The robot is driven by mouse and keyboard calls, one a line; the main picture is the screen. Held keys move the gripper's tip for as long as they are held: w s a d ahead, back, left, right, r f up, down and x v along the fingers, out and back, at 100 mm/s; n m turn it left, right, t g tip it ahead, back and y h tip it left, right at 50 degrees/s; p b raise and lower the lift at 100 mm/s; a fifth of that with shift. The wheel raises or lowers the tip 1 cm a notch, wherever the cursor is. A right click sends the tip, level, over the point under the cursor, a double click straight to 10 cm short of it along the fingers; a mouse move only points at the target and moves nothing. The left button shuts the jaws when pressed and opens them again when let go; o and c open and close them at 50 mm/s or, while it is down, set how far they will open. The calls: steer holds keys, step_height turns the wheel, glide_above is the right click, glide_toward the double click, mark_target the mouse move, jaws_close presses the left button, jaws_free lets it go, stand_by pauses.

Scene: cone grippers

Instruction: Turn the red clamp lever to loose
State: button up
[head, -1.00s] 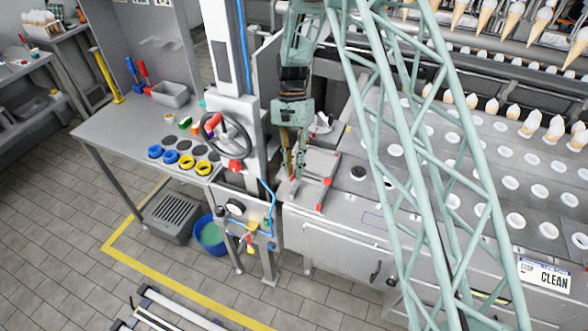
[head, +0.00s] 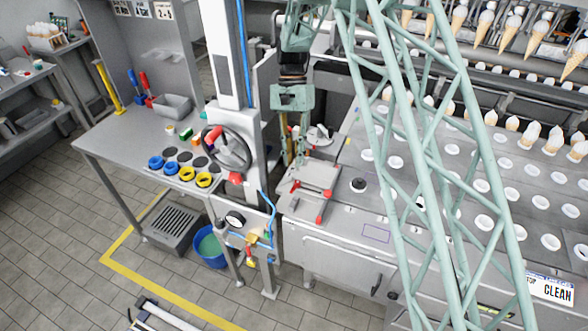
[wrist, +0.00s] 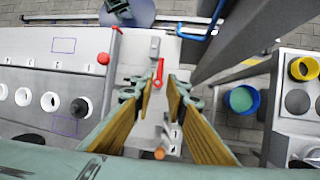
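The red clamp lever (wrist: 159,72) shows in the wrist view as a short, narrow red handle on a grey metal plate (wrist: 146,128). It points roughly along the line of view. My gripper (wrist: 160,86) is open, with its two wood-coloured fingers on either side of the line to the lever. The lever shows in the gap just beyond the fingertips; I cannot tell whether either finger touches it. In the head view my gripper (head: 293,160) hangs fingers down over the left end of the bench, and the lever is hard to make out there.
A black handwheel (head: 227,148) on a column stands left of my gripper. A blue bucket (head: 209,248) is on the floor.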

steer(key=shift+v, duration=1.75)
steer(key=shift+r, duration=0.1)
steer(key=s+d+r+n+t+b, duration=0.1)
steer(key=s+d+r+b, duration=0.1)
steer(key=s+d+r, duration=0.35)
steer(key=s+d+r+n+t+b, duration=0.1)
steer(key=s+d+r+t+b, duration=0.1)
steer(key=s+r, duration=0.65)
steer(key=s+d+r+n+t+b, duration=0.15)
steer(key=s+d+r, duration=0.25)
steer(key=r, duration=0.5)
steer(key=s+d+n+t+b, duration=0.1)
steer(key=s+d+t+b, duration=0.1)
steer(key=s, duration=1.3)
steer(key=s+d+f+t+b, duration=0.1)
steer(key=s+d+b, duration=0.3)
steer(key=s, duration=1.1)
steer(key=shift+d+f+n+t, duration=0.2)
steer(key=shift+d+n+t, duration=0.15)
steer(key=shift+d+t, duration=0.5)
